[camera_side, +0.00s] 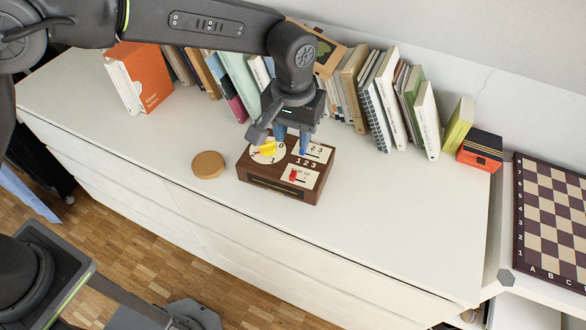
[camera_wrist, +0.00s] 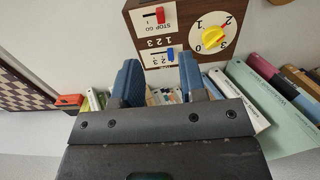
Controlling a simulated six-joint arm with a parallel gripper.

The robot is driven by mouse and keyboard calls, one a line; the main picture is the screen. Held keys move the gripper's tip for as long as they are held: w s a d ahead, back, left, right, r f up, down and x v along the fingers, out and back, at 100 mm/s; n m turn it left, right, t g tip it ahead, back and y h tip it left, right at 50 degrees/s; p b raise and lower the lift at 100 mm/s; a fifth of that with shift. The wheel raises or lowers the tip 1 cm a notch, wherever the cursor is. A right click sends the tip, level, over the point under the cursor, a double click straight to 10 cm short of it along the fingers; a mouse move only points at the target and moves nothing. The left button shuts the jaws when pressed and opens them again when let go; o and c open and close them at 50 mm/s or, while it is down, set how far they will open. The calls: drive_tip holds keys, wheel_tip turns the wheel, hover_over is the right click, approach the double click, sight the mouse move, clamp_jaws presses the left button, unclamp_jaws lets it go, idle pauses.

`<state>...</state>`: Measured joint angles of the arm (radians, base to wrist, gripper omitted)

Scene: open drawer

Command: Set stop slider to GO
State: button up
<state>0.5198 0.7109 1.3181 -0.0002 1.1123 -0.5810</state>
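A dark brown wooden box (camera_side: 272,192) with white panels sits on the white cabinet top; part of it shows in the wrist view (camera_wrist: 140,40). The red stop slider (camera_side: 293,175) is on the front right panel; it also shows in the wrist view (camera_wrist: 160,15), beside the STOP/GO lettering. I cannot tell for sure which end it is at. A blue slider (camera_wrist: 171,54) and a yellow dial knob (camera_wrist: 212,36) are on the same face. My gripper (camera_side: 291,143) is open and empty above the box's back edge, apart from the red slider. Its blue fingers show in the wrist view (camera_wrist: 159,75).
A round wooden disc (camera_side: 208,165) lies left of the box. Books (camera_side: 395,95) stand along the wall behind, and an orange box (camera_side: 480,149) is at the right. A chessboard (camera_side: 550,205) lies at far right. The cabinet top (camera_side: 400,215) is clear right of the box.

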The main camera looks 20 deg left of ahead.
sight(293, 173)
wheel_tip(293, 173, down, 12)
drive_tip(key=shift+r, duration=0.25)
clamp_jaws()
idle(0.4)
